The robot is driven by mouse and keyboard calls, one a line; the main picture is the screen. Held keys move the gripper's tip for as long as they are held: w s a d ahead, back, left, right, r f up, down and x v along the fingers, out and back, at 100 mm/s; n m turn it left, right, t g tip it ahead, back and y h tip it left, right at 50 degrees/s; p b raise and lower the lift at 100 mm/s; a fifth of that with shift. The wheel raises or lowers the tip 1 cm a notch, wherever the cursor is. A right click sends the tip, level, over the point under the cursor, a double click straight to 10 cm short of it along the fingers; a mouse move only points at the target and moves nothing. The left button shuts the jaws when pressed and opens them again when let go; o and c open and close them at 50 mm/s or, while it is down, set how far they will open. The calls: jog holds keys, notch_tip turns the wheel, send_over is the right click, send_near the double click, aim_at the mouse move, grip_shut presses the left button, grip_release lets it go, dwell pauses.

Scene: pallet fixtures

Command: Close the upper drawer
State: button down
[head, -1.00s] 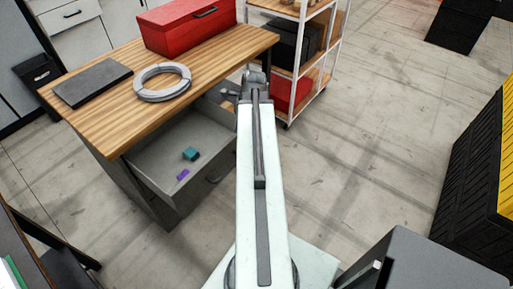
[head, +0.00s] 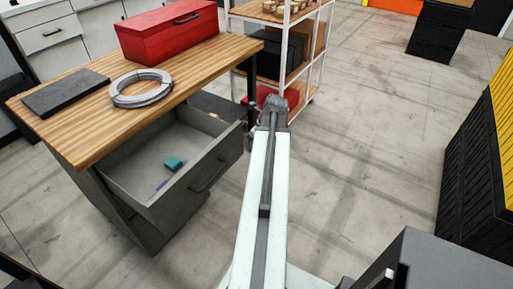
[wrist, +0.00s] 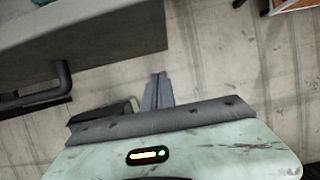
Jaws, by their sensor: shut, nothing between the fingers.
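The upper drawer (head: 185,190) is pulled well out from the grey cabinet under the wooden workbench. A dark bar handle (head: 210,176) is on its front. A teal block (head: 173,163) and a small purple item (head: 161,184) lie inside it. In the head view my arm reaches forward to the right of the drawer front, and the fingertips cannot be made out. In the wrist view my gripper (wrist: 157,92) is shut and empty. The drawer front (wrist: 110,40) and its handle (wrist: 40,90) lie to the left of the fingers, apart from them.
The workbench (head: 190,75) carries a red toolbox (head: 165,35), a cable coil (head: 140,90) and a dark flat slab (head: 65,93). A white-framed shelf (head: 290,50) stands just beyond my arm. Black and yellow crates (head: 480,165) stand at right. Open floor (head: 370,130) lies between.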

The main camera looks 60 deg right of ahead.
jog(key=shift+w+d+f+p, duration=0.15)
jog(key=shift+w+p, duration=0.1)
jog(key=shift+w, duration=0.8)
jog(key=shift+w+f+p, duration=0.1)
jog(key=shift+w+p, duration=0.15)
jog(key=shift+w, duration=0.8)
